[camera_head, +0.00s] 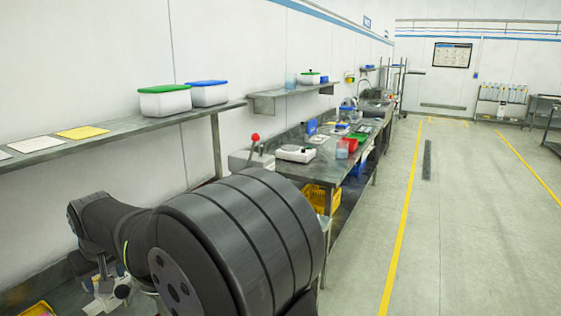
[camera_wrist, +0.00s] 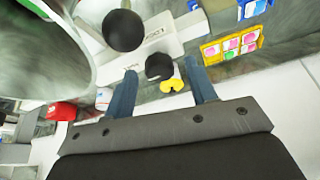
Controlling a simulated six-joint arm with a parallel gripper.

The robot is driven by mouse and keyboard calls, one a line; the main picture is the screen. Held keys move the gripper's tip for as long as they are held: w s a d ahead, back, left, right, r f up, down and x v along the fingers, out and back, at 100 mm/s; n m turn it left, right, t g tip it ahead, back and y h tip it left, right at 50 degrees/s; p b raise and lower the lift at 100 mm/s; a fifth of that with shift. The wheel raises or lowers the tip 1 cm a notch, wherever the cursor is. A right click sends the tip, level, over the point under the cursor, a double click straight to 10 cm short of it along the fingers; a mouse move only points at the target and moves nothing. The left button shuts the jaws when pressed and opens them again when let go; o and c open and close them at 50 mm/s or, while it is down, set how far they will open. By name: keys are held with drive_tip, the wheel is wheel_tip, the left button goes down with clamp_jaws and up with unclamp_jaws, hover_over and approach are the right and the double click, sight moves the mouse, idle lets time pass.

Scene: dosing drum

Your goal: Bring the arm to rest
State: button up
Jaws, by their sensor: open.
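My gripper (camera_wrist: 161,67) shows in the wrist view with its two blue-grey fingers apart and nothing held between them. Beyond the fingers are a black ball knob (camera_wrist: 123,30), a smaller black knob (camera_wrist: 159,66) and a small yellow part (camera_wrist: 172,86), near a white labelled block (camera_wrist: 150,40). I cannot tell how far they are from the fingertips. A large curved grey metal surface (camera_wrist: 45,55) fills the upper left. In the head view my dark arm fills the lower foreground, and my gripper's state cannot be read there.
A yellow tray with coloured pieces (camera_wrist: 231,43) lies at the right in the wrist view. In the head view, a wall shelf (camera_head: 130,134) holds lidded tubs (camera_head: 165,100). A cluttered workbench (camera_head: 330,172) stands beyond my arm. The floor (camera_head: 450,200) at right is clear.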

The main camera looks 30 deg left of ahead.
drive_tip(key=shift+s+a+m+t+h, duration=0.1)
drive_tip(key=shift+m+t+h, duration=0.25)
drive_tip(key=shift+m, duration=1)
drive_tip(key=shift+s+m+t+h, duration=0.15)
drive_tip(key=shift+m+t, duration=0.4)
drive_tip(key=shift+m, duration=0.8)
drive_tip(key=shift+w, duration=0.1)
drive_tip(key=o, duration=1.1)
drive_tip(key=shift+c, duration=0.2)
drive_tip(key=shift+n, duration=0.7)
drive_tip(key=r, duration=0.1)
drive_tip(key=w+d+r, duration=0.1)
drive_tip(key=r, duration=0.2)
drive_tip(key=shift+w+d+r, duration=0.2)
drive_tip(key=shift+w, duration=0.15)
drive_tip(key=w+d+r+n, duration=0.1)
drive_tip(key=d+r+n, duration=0.5)
drive_tip(key=d+r, duration=0.35)
drive_tip(key=shift+g, duration=0.3)
drive_tip(key=x, duration=0.6)
drive_tip(key=a+x, duration=0.1)
drive_tip(key=x, duration=0.2)
drive_tip(key=shift+w+f, duration=0.1)
drive_tip(key=shift+w, duration=0.1)
